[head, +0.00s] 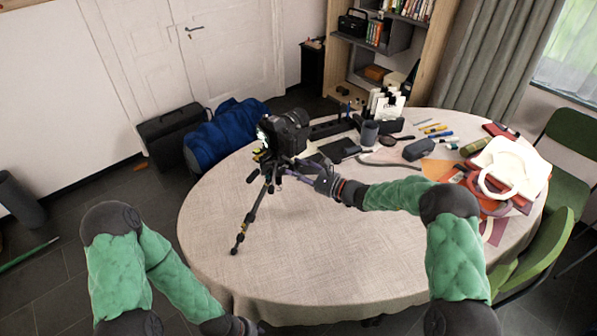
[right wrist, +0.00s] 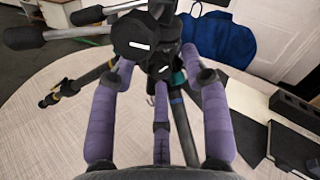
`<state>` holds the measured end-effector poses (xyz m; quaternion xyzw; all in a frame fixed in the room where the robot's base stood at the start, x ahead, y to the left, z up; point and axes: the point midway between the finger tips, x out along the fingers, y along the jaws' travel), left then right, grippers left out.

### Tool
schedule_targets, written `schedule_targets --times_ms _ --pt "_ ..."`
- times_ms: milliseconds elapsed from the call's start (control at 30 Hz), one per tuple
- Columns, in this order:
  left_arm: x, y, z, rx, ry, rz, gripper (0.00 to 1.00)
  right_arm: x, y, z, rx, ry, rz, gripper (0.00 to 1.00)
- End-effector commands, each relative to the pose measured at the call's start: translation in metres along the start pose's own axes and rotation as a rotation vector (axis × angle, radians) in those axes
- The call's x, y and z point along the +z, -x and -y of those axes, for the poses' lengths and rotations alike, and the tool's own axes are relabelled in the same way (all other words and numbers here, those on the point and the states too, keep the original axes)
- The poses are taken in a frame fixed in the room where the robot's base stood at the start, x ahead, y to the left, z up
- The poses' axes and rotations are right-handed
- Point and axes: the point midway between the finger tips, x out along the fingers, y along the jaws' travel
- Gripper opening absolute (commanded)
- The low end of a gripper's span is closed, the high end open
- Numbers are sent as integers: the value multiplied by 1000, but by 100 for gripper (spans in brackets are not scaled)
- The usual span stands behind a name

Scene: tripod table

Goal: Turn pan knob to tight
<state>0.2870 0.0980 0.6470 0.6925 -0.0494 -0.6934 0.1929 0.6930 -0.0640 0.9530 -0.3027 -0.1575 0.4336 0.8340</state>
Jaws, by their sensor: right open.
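A black camera (head: 290,130) sits on a small tripod (head: 248,215) on the table. In the right wrist view, a round black knob with a white mark (right wrist: 135,40) shows on the tripod head; a second white-marked dark part sits just below it. I cannot tell for sure which is the pan knob. My right gripper (head: 300,172) is beside the tripod head. It is open, its purple fingers (right wrist: 162,75) reaching either side of the head's lower part; contact is unclear. My left gripper (head: 240,326) is low at the bottom edge, its fingers mostly hidden.
The round table (head: 330,260) has a cloth and clear room at the front. Green chairs (head: 540,250) stand at right. A blue bag (head: 225,135) lies behind.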

Motion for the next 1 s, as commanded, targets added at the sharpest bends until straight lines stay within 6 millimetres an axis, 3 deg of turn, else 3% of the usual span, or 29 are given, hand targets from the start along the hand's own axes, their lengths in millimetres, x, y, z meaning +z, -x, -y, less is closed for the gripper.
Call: schedule_targets --times_ms 67,233,667,1000 --pt "0 0 0 0 0 0 43 0 0 0 0 0 0 47" --pt "0 0 0 0 0 0 43 0 0 0 0 0 0 0" --pt "0 5 -2 0 0 0 43 0 0 0 1 -55 -1 0" --pt "1 23 -8 0 0 0 43 1 0 1 1 -284 -1 0"
